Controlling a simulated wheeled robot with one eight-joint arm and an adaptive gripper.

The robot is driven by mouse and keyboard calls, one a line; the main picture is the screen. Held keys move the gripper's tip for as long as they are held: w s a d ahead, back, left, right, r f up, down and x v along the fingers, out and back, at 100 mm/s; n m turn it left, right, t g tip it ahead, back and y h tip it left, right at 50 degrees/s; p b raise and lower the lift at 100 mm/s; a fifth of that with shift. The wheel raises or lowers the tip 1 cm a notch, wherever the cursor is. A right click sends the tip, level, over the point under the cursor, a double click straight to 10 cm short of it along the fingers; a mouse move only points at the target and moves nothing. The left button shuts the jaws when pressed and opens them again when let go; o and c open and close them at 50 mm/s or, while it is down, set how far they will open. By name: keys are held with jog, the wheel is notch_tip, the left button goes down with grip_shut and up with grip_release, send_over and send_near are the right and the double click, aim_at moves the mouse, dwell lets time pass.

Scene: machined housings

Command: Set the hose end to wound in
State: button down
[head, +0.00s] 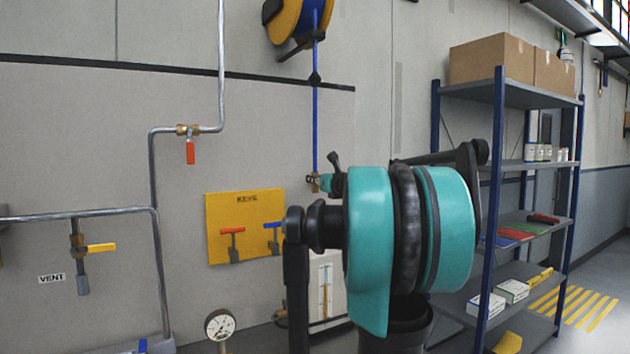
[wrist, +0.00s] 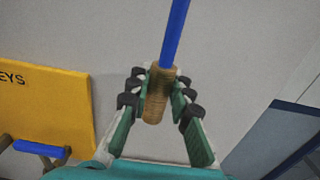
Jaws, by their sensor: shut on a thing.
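The hose end (wrist: 155,105), a brass-coloured cylinder on a blue hose (wrist: 174,32), sits between the fingers of my gripper (wrist: 157,88) in the wrist view. In the head view the hose (head: 315,125) hangs almost straight down from a yellow and blue reel (head: 299,18) on the wall. A dark ball (head: 315,78) is on the hose below the reel. My gripper (head: 315,182) is small there, at the hose's lower end, partly hidden behind my arm.
A yellow key board (head: 245,250) with red and blue handles is on the wall left of the hose. Pipes with a red-handled valve (head: 190,152) and a yellow-handled valve (head: 101,247) are further left. A blue-framed shelf (head: 508,94) with boxes stands right.

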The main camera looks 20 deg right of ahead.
notch_tip(320, 180, up, 10)
jog(key=shift+r, duration=0.15)
dwell(0.3)
jog(key=c, duration=1.3)
grip_release()
jog(key=shift+c, duration=0.2)
jog(key=s+d, duration=0.2)
jog(key=s, duration=0.9)
jog(key=shift+s+d, duration=0.15)
jog(key=shift+s, duration=0.25)
